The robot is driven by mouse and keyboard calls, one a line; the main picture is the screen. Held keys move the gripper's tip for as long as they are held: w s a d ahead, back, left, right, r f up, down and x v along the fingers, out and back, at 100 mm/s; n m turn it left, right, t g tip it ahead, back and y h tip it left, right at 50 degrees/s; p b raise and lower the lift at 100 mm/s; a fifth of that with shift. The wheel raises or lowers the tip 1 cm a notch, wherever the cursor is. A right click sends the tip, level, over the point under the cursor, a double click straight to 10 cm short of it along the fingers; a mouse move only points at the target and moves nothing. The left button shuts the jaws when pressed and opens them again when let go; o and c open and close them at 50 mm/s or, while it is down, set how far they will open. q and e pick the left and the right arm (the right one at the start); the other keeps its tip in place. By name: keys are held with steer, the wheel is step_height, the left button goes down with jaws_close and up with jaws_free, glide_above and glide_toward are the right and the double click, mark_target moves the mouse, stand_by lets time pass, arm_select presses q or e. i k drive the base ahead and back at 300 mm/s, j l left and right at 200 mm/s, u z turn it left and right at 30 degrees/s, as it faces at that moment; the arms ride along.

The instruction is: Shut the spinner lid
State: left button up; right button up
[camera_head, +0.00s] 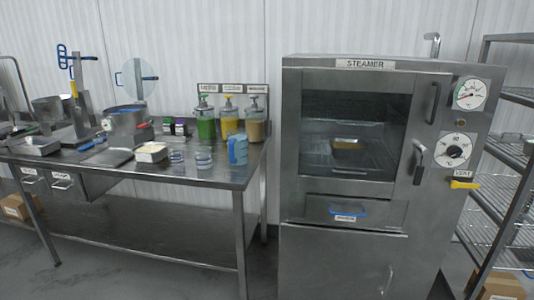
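A steel pot-like spinner (122,119) with a blue rim stands on the steel table at the left. A round, translucent pale-blue disc, which looks like the spinner lid (146,70), stands upright above and behind the pot, apart from its mouth, so the spinner looks open. A blue handle shows at the disc's left side. How the lid joins the spinner is too small to tell. Neither of my grippers is in view.
The steel table (215,178) also holds a white-filled tray (151,152), a blue cup (238,149), clear cups and pump bottles (229,120) behind them. A large steamer (365,64) with its door shut stands right; wire shelves (515,95) stand beyond. Floor shows in front.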

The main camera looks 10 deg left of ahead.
mark_target(139, 85)
steer(key=i+j, duration=0.15)
steer(key=j, duration=0.35)
steer(key=i+j, duration=0.1)
steer(key=j, duration=0.4)
steer(key=i+j, duration=0.15)
steer(key=j, duration=0.35)
steer(key=i+j, duration=0.15)
steer(key=j, duration=0.35)
steer(key=i+j, duration=0.1)
steer(key=j, duration=0.4)
steer(key=i+j, duration=0.15)
steer(key=j, duration=0.35)
steer(key=i+j, duration=0.15)
steer(key=j, duration=0.4)
steer(key=i+j, duration=0.1)
steer(key=j, duration=0.4)
